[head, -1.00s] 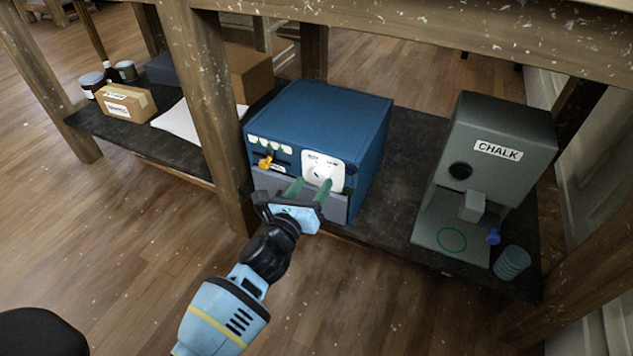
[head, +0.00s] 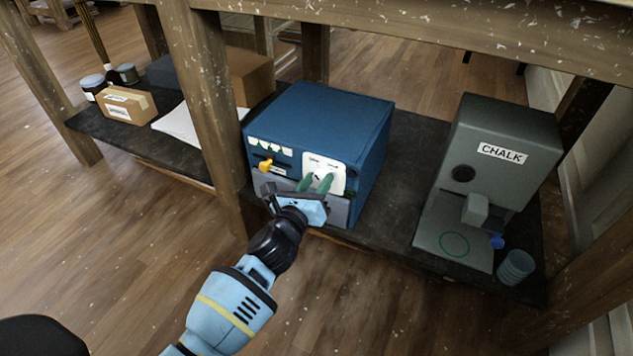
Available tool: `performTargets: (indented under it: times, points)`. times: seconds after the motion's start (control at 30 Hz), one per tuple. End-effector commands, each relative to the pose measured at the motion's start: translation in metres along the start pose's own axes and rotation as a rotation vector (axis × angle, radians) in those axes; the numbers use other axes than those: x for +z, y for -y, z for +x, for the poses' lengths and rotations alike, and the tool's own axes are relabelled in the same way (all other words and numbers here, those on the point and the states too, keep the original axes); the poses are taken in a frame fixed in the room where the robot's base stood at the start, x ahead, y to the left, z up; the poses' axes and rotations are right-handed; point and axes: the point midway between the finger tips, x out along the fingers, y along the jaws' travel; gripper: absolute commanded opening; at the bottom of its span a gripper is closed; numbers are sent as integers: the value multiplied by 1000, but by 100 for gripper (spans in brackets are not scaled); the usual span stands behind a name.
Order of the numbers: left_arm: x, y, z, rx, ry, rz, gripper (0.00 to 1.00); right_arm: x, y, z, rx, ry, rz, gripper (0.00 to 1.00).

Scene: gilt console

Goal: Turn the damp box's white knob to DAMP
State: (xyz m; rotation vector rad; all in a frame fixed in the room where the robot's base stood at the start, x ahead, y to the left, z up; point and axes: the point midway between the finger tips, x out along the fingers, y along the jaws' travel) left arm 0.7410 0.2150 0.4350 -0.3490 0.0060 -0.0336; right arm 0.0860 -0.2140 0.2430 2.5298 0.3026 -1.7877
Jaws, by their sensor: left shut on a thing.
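The damp box (head: 335,115) is a blue cabinet on the dark shelf under the table. A white plate (head: 330,164) with small lettering, too small to read, is on the right of its front. My left gripper (head: 317,183) is in front of this plate, with its green fingers against it. It is shut on the white knob, which is mostly hidden between and behind the fingers. My right gripper is not in view.
A grey CHALK machine (head: 505,130) stands to the right, with a ribbed cup (head: 515,267) at its foot. A wooden post (head: 205,110) rises just left of the box. Cartons (head: 128,104) and jars (head: 93,85) are at the far left.

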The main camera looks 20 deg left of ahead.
Motion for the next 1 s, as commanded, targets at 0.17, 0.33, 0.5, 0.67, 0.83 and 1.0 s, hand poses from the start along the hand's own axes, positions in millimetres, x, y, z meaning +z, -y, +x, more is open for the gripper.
performTargets:
  times: [0.17, 0.33, 0.5, 0.67, 0.83, 1.0]
  points:
    - [0, 0, 0, 0, 0, 18, 12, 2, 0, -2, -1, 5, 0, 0]
    - [0, 1, 0, -1, 0, 78, 12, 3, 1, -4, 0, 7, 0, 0]
    - [0, 2, 0, 0, -1, 193, 12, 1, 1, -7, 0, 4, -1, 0]
    - [0, 2, 0, 0, -1, 337, 12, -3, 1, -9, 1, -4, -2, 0]
    - [0, 3, 0, -1, -1, 500, 12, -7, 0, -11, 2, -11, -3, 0]
    - [-1, 4, 0, -1, -1, 662, 12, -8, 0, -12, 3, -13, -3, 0]
